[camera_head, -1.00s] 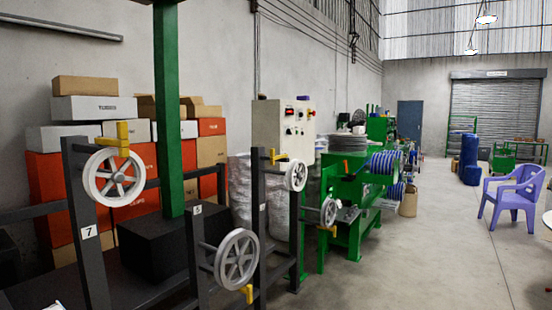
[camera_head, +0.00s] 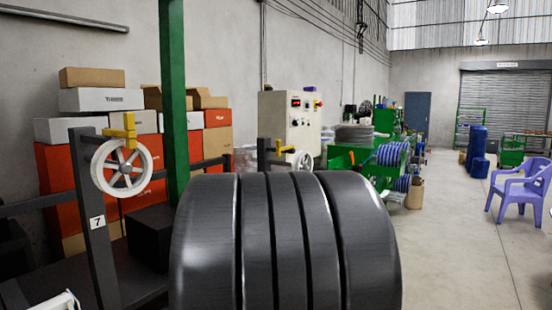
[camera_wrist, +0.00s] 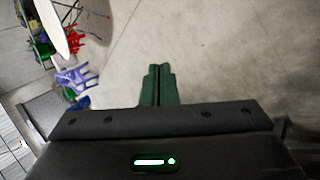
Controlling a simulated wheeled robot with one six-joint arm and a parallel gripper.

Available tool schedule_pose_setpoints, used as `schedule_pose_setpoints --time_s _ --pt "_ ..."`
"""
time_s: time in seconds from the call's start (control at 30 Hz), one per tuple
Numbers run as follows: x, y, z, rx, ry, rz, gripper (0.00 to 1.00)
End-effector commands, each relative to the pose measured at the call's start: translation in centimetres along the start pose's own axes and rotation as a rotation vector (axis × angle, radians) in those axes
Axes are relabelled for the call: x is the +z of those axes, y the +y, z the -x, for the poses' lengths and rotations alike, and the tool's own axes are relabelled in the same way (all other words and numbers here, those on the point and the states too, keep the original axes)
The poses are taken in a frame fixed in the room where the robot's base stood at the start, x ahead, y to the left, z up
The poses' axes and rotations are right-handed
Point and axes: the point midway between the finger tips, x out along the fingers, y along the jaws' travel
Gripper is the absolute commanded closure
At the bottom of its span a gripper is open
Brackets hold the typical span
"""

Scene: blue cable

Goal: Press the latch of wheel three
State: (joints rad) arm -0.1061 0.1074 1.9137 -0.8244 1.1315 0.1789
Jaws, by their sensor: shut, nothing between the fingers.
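In the head view a grey spoked wheel (camera_head: 122,167) hangs on a dark post with a label reading 7 (camera_head: 97,222). A yellow latch (camera_head: 120,131) sits at its top. A smaller, farther wheel (camera_head: 302,161) shows partly above my black arm, with a yellow latch (camera_head: 284,148) to its left. I cannot read a number 3 on any post. The lower wheels are hidden behind my arm. My gripper (camera_wrist: 159,72) shows in the wrist view, its green fingers together and empty over bare floor. No latch shows near them.
A green column (camera_head: 174,90) stands behind the frame. Stacked boxes (camera_head: 100,99) line the wall. A control cabinet (camera_head: 287,112) and green machine stand farther back. A purple chair (camera_head: 520,190) is at the right. Open floor (camera_head: 450,240) lies between.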

Motion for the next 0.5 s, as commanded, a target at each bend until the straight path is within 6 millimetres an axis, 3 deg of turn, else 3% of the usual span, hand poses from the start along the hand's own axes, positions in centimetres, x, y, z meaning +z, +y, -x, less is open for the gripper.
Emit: schedule_pose_setpoints --time_s 0.03,0.2,0.33,0.5 --pt "-3.3 2.1 1.1 0.091 0.008 0.026 1.0" --pt "-13.2 8.0 6.2 0.422 0.047 0.066 1.0" --pt "-18.9 10.3 10.2 0.629 0.081 0.062 1.0" --pt "-22.8 11.4 13.7 0.788 0.114 0.045 1.0"
